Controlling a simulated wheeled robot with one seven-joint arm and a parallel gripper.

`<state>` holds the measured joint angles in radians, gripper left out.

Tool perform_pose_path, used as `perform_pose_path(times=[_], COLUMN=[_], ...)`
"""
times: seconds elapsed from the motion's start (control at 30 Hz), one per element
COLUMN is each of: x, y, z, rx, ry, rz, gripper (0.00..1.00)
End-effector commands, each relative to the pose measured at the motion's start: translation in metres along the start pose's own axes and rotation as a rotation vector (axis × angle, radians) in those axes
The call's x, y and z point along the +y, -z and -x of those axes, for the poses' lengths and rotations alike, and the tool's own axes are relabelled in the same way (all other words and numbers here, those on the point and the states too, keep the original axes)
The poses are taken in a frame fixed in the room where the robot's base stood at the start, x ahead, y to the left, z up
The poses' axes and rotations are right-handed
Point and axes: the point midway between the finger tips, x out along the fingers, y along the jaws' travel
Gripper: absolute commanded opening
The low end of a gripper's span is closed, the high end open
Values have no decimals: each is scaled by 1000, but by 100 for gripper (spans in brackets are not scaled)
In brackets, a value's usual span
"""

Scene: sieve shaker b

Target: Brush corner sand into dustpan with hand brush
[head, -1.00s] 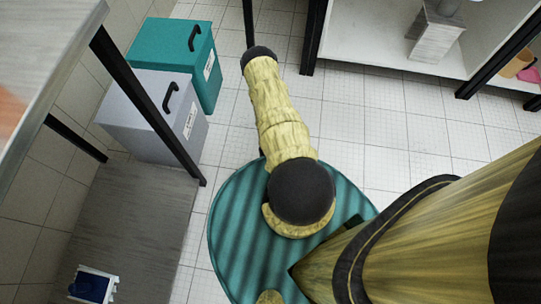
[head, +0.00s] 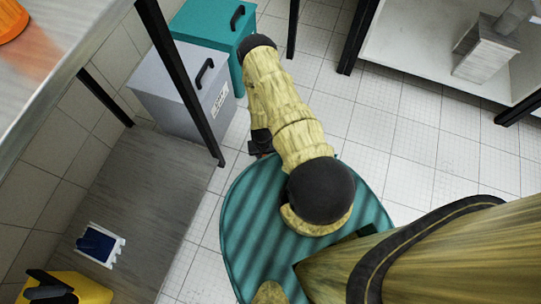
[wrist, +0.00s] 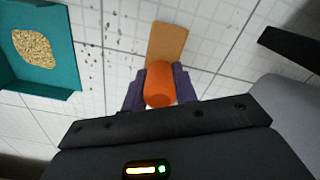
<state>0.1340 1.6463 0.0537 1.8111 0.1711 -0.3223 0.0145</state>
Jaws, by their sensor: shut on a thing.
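The hand brush shows in the wrist view, with an orange handle (wrist: 160,92) and a flat tan-orange head (wrist: 167,42) over the tiled floor. My gripper (wrist: 159,78) is shut on the handle with its purple fingers on either side. A teal dustpan (wrist: 52,90) lies at the left of the wrist view, apart from the brush, with a pile of tan sand (wrist: 35,47) in it. Dark specks (wrist: 88,55) are scattered on the tiles between dustpan and brush. I cannot tell whether the brush touches the floor. In the head view my arm hides the brush and dustpan.
A teal bin (head: 213,25) and a grey bin (head: 185,95) stand against the wall beyond a black table leg (head: 180,80). A low grey shelf (head: 130,190) at left holds a blue-and-white item (head: 98,245). A white shelf unit (head: 425,50) stands at the upper right. Open tiled floor lies between.

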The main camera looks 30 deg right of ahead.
Motion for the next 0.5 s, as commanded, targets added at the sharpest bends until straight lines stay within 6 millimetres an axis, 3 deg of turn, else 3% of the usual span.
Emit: perform_pose_path(times=[0.5], x=[0], y=[0], z=[-8], rx=[0], ry=[-1], rz=[-1], gripper=[8])
